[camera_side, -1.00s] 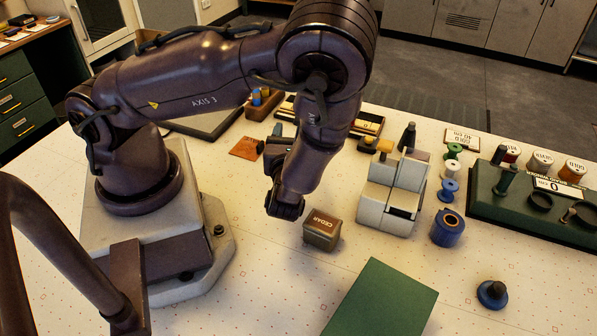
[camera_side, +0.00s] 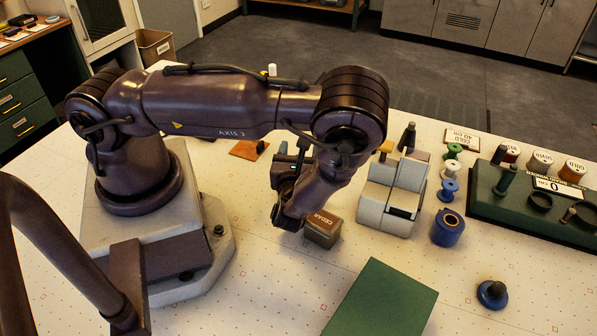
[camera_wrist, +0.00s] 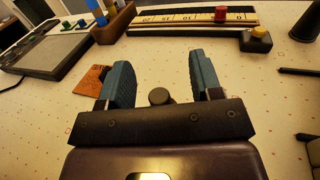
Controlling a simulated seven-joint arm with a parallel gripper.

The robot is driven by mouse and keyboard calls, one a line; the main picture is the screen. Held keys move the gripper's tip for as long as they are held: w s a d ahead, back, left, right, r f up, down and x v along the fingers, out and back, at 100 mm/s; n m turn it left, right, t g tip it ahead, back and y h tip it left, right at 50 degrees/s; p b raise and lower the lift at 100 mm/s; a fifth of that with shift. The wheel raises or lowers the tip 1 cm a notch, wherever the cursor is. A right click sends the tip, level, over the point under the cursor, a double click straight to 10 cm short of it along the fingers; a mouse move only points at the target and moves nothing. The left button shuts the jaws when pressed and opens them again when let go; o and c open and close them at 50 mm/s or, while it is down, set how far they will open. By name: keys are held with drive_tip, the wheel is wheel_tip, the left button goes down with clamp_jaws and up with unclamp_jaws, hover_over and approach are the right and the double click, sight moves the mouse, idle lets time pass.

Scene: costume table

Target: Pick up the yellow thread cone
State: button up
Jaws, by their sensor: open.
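I cannot pick out a yellow thread cone for certain in either view. In the side view my gripper (camera_side: 292,148) is above the table, behind the cedar box.
The cedar box (camera_side: 323,231) is close to my wrist. A grey machine (camera_side: 390,195), spools including a blue one (camera_side: 448,228) and a green stand (camera_side: 530,212) are at the right. A brown patch (camera_wrist: 88,79) and a ruler board (camera_wrist: 190,20) lie beyond the fingers.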

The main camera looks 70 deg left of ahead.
drive_tip(key=c, duration=1)
drive_tip(key=shift+r, duration=0.1)
